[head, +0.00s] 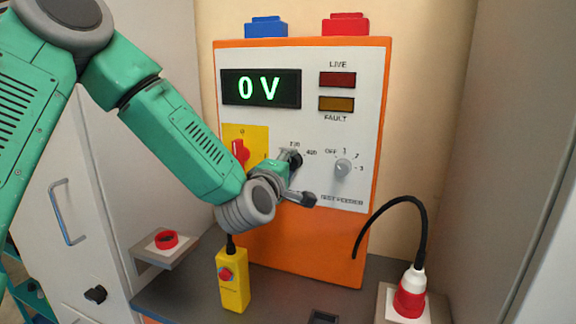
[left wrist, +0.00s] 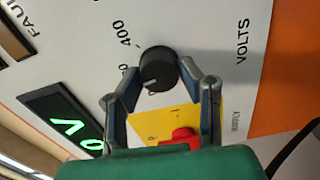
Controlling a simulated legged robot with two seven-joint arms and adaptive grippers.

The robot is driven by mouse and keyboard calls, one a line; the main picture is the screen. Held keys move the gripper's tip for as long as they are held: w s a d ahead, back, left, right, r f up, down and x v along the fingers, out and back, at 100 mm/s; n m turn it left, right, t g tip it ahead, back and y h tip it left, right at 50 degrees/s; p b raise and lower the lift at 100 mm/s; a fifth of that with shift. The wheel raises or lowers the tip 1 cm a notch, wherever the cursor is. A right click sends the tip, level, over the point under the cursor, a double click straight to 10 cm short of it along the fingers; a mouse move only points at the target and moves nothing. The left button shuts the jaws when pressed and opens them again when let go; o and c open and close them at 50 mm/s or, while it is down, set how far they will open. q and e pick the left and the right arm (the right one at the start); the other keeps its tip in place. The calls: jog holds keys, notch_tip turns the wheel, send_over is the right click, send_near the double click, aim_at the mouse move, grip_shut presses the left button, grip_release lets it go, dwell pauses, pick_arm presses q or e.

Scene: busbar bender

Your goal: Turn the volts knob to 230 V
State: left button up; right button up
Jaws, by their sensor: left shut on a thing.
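The black volts knob (head: 296,160) is on the white front panel of the orange-edged test feeder (head: 376,120). My left gripper (head: 287,163) reaches it from the left and hides part of it and its scale. In the left wrist view, the two fingers are closed on opposite sides of the volts knob (left wrist: 158,66). The knob's white mark points down and slightly left there, away from the 400 label (left wrist: 132,36). The 230 label is partly hidden by a finger. The green display (head: 260,88) reads 0 V. My right gripper is not in view.
A red rotary switch (head: 240,151) on a yellow plate sits left of the knob. A grey selector (head: 343,168) sits right. Below are a yellow pendant box (head: 232,285), a red emergency button (head: 167,240) and a red-white plug (head: 410,295) with a black cable.

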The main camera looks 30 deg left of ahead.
pick_arm(q)
jog(key=shift+d+f+m, duration=0.2)
jog(key=shift+m, duration=0.4)
jog(key=shift+s+f, duration=0.1)
jog(key=shift+f, duration=0.05)
jog(key=o, duration=0.9)
jog(key=shift+o, duration=1.1)
jog(key=shift+d, duration=0.15)
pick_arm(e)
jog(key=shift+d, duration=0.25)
pick_arm(q)
jog(key=shift+r, duration=0.2)
jog(key=v, duration=0.7)
jog(key=shift+s, duration=0.15)
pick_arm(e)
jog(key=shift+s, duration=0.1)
